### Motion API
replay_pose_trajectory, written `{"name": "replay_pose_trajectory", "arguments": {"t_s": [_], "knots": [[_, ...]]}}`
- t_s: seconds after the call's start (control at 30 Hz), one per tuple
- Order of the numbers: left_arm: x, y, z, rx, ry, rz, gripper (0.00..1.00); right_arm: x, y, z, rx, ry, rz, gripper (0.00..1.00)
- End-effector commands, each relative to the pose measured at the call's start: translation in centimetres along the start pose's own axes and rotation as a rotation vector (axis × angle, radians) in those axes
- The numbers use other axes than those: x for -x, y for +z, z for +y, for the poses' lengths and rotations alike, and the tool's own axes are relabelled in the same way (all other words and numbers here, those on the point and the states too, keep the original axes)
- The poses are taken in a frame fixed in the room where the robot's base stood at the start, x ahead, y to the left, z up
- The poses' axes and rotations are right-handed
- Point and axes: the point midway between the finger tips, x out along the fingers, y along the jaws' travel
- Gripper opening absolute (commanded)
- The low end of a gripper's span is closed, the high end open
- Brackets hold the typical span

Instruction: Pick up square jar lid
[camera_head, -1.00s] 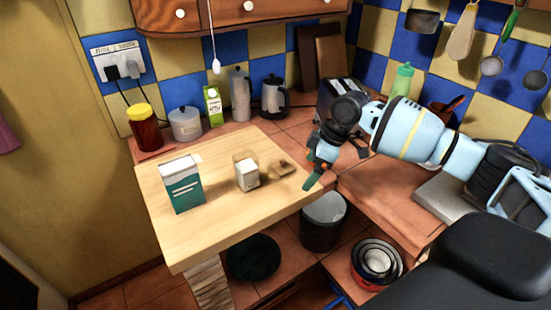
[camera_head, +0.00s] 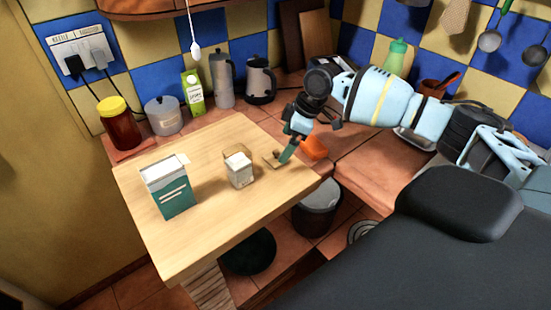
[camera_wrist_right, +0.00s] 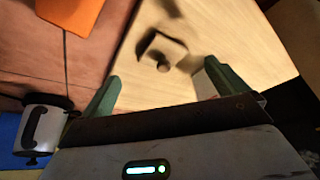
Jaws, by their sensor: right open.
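The square jar lid (camera_head: 272,157) lies flat on the light wooden table top, near its right side. In the right wrist view the lid (camera_wrist_right: 163,48) shows as a small brownish square with a round knob, just beyond the fingertips. My right gripper (camera_head: 289,152) is above the table beside the lid, partly covering it in the head view. In the wrist view the green fingers of my right gripper (camera_wrist_right: 165,88) are spread apart with nothing between them. A small white square jar (camera_head: 239,171) stands left of the lid. My left gripper is not in view.
A teal and white carton (camera_head: 168,188) stands at the table's left. An orange object (camera_head: 314,148) lies on the tiled counter right of my right gripper. A red jar (camera_head: 119,124), pot (camera_head: 163,117), green carton (camera_head: 193,92) and kettle (camera_head: 259,80) line the back. The table's front is clear.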

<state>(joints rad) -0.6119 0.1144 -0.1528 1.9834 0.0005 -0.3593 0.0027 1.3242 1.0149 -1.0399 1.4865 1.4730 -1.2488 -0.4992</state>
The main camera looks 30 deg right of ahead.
Motion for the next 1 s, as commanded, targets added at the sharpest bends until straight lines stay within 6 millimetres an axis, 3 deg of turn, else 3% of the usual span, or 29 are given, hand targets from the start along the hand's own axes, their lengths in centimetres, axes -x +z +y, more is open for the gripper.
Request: {"name": "replay_pose_trajectory", "arguments": {"t_s": [0.4,0.7,1.0], "knots": [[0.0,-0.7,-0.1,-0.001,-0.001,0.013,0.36,-4.7,-0.6,-0.3,-0.001,-0.001,-0.001,0.98],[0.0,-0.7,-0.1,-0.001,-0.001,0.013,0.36,-5.1,-0.6,-0.3,-0.001,0.0,0.0,0.98],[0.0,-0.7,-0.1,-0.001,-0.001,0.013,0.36,-5.1,-0.6,-0.3,-0.001,0.0,0.0,0.6]]}}
